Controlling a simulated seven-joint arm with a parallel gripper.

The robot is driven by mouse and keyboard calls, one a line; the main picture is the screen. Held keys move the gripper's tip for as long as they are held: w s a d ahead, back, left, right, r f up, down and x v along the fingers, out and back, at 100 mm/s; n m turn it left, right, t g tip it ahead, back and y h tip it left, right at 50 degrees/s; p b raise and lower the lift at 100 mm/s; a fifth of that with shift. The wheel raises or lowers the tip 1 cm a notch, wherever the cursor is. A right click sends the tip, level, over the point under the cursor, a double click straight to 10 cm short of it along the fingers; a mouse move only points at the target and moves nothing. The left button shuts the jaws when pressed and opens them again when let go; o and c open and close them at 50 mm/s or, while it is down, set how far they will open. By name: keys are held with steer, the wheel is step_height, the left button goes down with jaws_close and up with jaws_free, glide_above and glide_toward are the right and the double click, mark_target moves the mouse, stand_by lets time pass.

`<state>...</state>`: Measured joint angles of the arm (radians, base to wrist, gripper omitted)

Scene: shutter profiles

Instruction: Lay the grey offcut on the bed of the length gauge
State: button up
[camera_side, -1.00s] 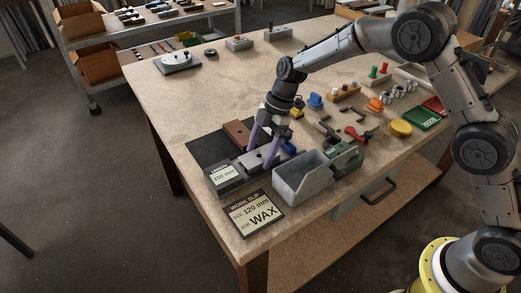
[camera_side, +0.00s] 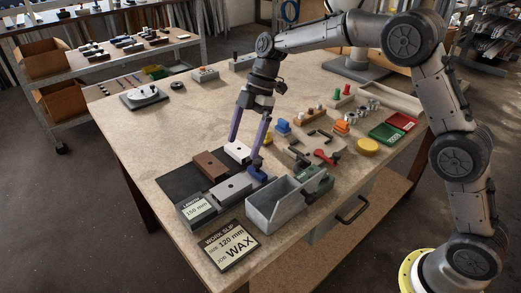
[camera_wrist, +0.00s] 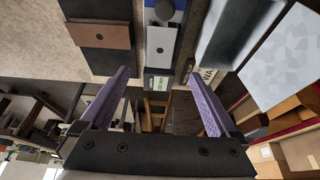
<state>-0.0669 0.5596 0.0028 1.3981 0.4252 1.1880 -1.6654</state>
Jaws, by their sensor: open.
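The length gauge (camera_side: 197,209) stands near the front left of the bench, and its display reads 150 mm. The grey offcut (camera_side: 233,187), a flat bar with a dark spot on top, lies along the gauge bed behind the display. The offcut also shows in the wrist view (camera_wrist: 160,47), beyond the fingertips. My gripper (camera_side: 244,151) is raised above the bench with its purple fingers spread and nothing between them. In the wrist view the open fingers (camera_wrist: 158,74) are clear of the offcut.
A brown block (camera_side: 210,165) lies on a dark mat beside the gauge, with a white block (camera_side: 238,152) behind. A blue piece (camera_side: 257,173) is close to the bed's far end. A grey bin (camera_side: 275,207) stands right of the gauge. A work slip (camera_side: 231,244) reads 120 mm, WAX.

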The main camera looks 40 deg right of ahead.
steer(key=s+d+r+m+t+h, duration=0.1)
steer(key=s+d+r+m, duration=0.3)
steer(key=s, duration=0.4)
steer(key=s+d+r+m+t+h, duration=0.1)
steer(key=s+d+r+m+t, duration=0.1)
steer(key=s+r+m, duration=0.35)
steer(key=s+d+f+m+t+h, duration=0.1)
steer(key=s+d+m, duration=0.2)
steer(key=s, duration=0.7)
steer(key=s+d+f+m+t+h, duration=0.1)
steer(key=s+m, duration=0.4)
steer(key=s, duration=0.5)
steer(key=shift+d+f+t+h, duration=0.3)
steer(key=shift+d+f, duration=0.4)
steer(key=shift+d, duration=0.2)
